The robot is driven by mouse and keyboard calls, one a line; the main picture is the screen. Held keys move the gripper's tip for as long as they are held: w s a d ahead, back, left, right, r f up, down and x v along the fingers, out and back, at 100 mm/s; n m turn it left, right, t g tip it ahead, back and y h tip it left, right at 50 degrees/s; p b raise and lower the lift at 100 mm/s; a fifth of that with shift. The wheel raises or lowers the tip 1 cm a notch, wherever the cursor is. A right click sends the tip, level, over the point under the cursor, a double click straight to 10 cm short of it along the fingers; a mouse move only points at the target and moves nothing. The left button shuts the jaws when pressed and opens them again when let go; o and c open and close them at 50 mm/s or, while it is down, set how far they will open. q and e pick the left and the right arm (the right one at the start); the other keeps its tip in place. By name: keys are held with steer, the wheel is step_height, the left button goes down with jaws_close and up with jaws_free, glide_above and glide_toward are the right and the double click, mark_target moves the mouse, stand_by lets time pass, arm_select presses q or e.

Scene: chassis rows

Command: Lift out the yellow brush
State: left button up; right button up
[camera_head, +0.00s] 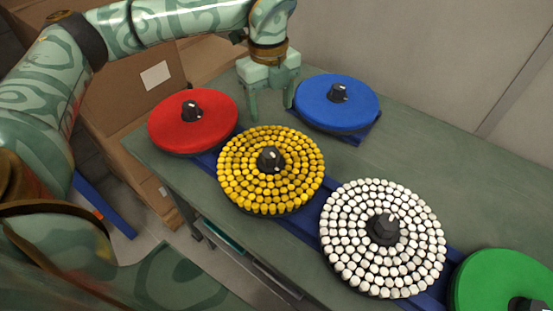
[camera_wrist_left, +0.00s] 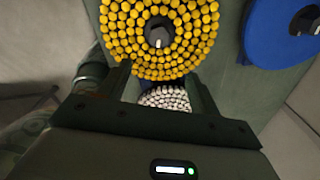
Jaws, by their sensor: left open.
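The yellow brush (camera_head: 239,170) is a round disc covered in rings of yellow tufts, with a black knob (camera_head: 271,160) at its centre. It sits on the blue rail, between the red disc and the white brush. In the left wrist view the yellow brush (camera_wrist_left: 128,42) fills the top middle, beyond the fingers. My left gripper (camera_head: 271,112) is open and empty, above and behind the yellow brush's far edge, between the red and blue discs. Its fingers also show in the left wrist view (camera_wrist_left: 160,92). My right gripper is in neither view.
A red disc (camera_head: 215,120) lies left, a blue disc (camera_head: 320,105) behind right, a white-tufted brush (camera_head: 345,215) and a green disc (camera_head: 480,275) front right. All have dark knobs. The green table (camera_head: 440,150) is bare at back right. Cardboard boxes (camera_head: 130,110) stand beyond its left edge.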

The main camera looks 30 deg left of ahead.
arm_select(q)
steer(key=b, duration=0.3)
glide_above(271, 152)
step_height(271, 152, down, 10)
steer(key=shift+a+f, duration=0.1)
steer(key=shift+a, duration=0.05)
step_height(271, 152, down, 6)
steer(key=shift+b, duration=0.9)
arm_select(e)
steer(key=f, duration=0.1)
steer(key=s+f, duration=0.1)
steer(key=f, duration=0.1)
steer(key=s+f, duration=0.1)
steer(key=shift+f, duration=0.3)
arm_select(q)
steer(key=shift+r, duration=0.2)
jaws_close()
